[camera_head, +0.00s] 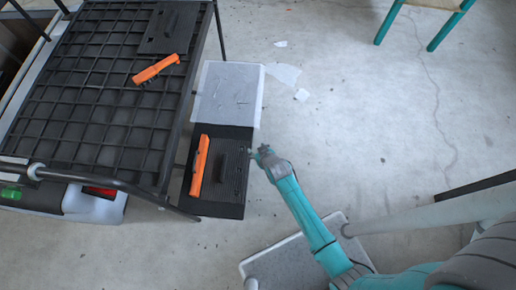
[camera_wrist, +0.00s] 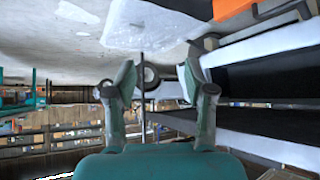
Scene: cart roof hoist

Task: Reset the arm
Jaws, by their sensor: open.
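My teal arm reaches from the lower right of the head view, and my gripper (camera_head: 262,150) is at its end, just right of a black case (camera_head: 228,195). In the wrist view my gripper (camera_wrist: 156,90) has its two fingers spread apart. Nothing is held between them. A thin dark vertical rod or edge shows behind the gap. I cannot tell from the head view whether the fingers touch the case.
A cart with a black grid roof (camera_head: 75,125) fills the left, carrying an orange tool (camera_head: 156,68) and a dark plate (camera_head: 170,28). Another orange tool (camera_head: 200,166) lies on the black case. A white sheet (camera_head: 228,95) lies behind it. The central floor (camera_head: 350,130) is mostly clear.

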